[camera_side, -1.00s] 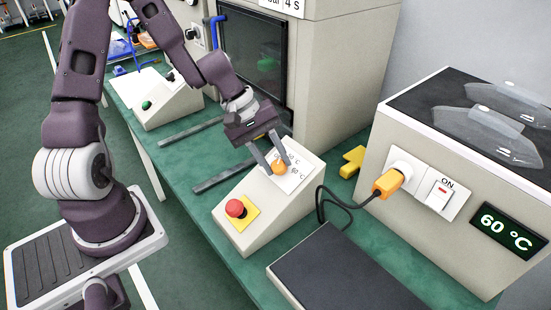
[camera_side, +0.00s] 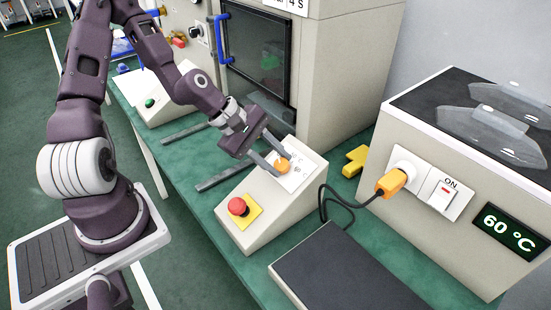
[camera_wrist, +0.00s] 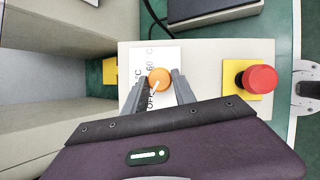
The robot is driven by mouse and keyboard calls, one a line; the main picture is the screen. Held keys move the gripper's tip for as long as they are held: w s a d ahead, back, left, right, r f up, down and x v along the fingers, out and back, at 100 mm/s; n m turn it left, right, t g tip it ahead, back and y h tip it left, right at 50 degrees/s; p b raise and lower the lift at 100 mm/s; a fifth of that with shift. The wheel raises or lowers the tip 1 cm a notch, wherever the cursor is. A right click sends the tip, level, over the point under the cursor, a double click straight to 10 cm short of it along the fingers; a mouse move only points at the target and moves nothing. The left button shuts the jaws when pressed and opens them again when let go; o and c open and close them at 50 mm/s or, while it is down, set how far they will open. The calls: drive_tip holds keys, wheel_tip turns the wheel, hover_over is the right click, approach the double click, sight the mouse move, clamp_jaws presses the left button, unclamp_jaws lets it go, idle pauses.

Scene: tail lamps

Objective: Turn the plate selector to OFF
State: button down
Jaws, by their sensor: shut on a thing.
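The plate selector is an orange round knob (camera_side: 283,165) on the sloped face of a cream control box (camera_side: 262,215). My gripper (camera_side: 279,167) is shut on this knob, with one finger on each side. In the wrist view the knob (camera_wrist: 159,78) sits between the fingertips of my gripper (camera_wrist: 159,85). Its white mark points to the lower left, toward black letters that look like the start of OFF. A white label (camera_wrist: 143,62) with temperature markings lies around the knob. My fingers hide part of the label.
A red push button (camera_side: 237,206) on a yellow plate stands on the same box. A dark flat plate (camera_side: 345,272) lies in front on the green bench. At right, a bath unit (camera_side: 470,190) reads 60 °C, with an orange plug and black cable. A large cabinet stands behind.

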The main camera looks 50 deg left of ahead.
idle(0.4)
drive_tip(key=c, duration=1)
unclamp_jaws()
